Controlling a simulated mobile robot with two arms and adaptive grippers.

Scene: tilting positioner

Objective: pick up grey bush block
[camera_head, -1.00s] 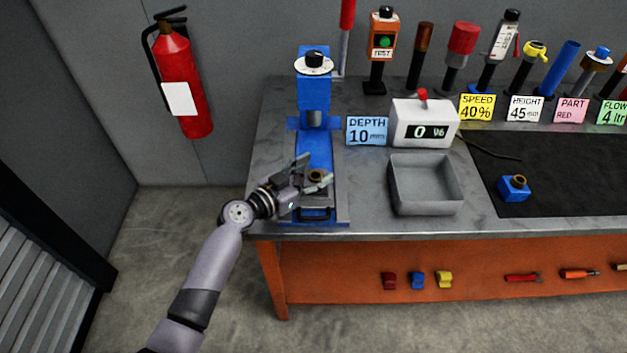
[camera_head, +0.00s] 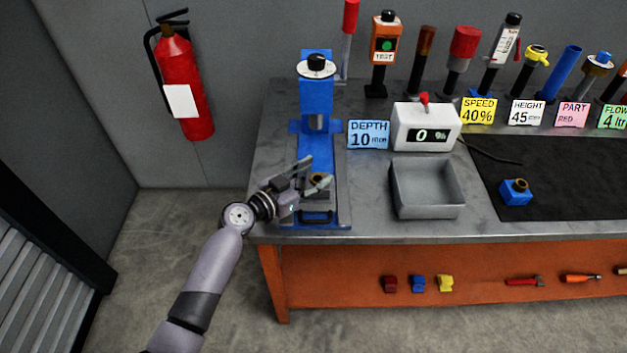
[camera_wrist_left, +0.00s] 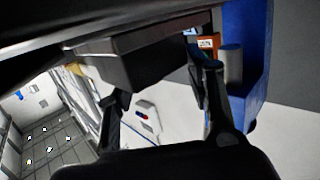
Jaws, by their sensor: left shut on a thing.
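The grey bush block (camera_head: 319,181), with a brass-coloured ring on top, is at the front of the blue press (camera_head: 316,150). It is partly hidden by my left gripper (camera_head: 311,177), which reaches in from the left with its fingers around the block. The gripper is shut on it. I cannot tell whether the block is lifted clear of the press base. In the left wrist view, both dark fingers show (camera_wrist_left: 165,105), with a dark grey box-like shape (camera_wrist_left: 140,55) above them. My right gripper is not in view.
An empty grey tray (camera_head: 427,213) stands right of the press. A white counter box (camera_head: 426,127) and a blue depth sign (camera_head: 368,134) are behind it. A blue block with a brass ring (camera_head: 515,192) sits on the black mat (camera_head: 575,165). Several tools line the back.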

